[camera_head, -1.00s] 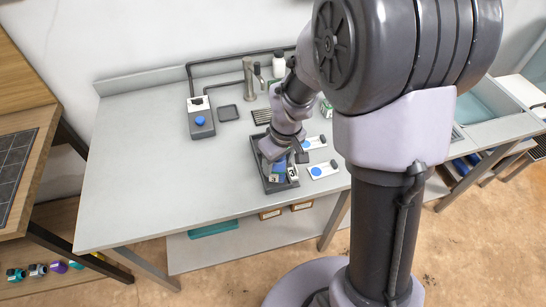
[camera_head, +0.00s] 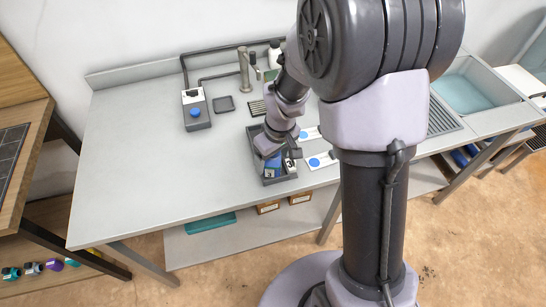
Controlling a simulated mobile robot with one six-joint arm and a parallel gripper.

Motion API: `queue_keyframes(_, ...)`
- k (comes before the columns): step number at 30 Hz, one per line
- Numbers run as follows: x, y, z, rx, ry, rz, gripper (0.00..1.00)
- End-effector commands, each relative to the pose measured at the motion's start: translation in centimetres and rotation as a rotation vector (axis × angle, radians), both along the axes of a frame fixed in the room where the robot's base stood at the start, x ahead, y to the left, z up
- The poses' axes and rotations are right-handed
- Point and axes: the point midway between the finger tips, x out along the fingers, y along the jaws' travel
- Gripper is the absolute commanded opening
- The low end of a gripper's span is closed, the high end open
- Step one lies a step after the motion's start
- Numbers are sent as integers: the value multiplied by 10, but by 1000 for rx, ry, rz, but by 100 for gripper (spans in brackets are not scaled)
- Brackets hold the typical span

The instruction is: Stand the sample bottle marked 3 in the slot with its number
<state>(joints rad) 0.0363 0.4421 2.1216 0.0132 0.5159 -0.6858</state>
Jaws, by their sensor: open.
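A label reading 3 shows on a small bottle (camera_head: 290,164) at the right side of a dark grey tray (camera_head: 281,181) on the worktop. A blue item and a teal item (camera_head: 270,173) with a pale label are also in the tray. My gripper (camera_head: 277,157) is open and points down over the tray, just beside the bottle marked 3. The arm hides part of the tray and the jaw tips are hard to make out, so I cannot tell whether they touch anything. No numbered slot can be made out.
White plates with blue discs (camera_head: 319,161) lie right of the tray. A grey box with a blue button (camera_head: 196,113), a small dark square dish (camera_head: 223,104) and a tap (camera_head: 245,70) stand behind. A sink (camera_head: 464,92) is at right. The worktop's left half is clear.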

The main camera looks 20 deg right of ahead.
Motion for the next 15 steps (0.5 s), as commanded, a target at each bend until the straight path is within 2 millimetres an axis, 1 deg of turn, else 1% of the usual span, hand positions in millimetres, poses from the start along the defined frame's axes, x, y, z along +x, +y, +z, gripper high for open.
queue_keyframes(2,0,0,4,0,0,0,74)
queue_keyframes(4,0,-1,15,0,-3,1,74)
queue_keyframes(5,-1,-1,23,0,-5,1,74)
queue_keyframes(9,-7,-3,66,0,-5,1,74)
queue_keyframes(12,-11,-5,92,-1,-4,1,74)
queue_keyframes(15,-14,-6,111,0,-2,0,74)
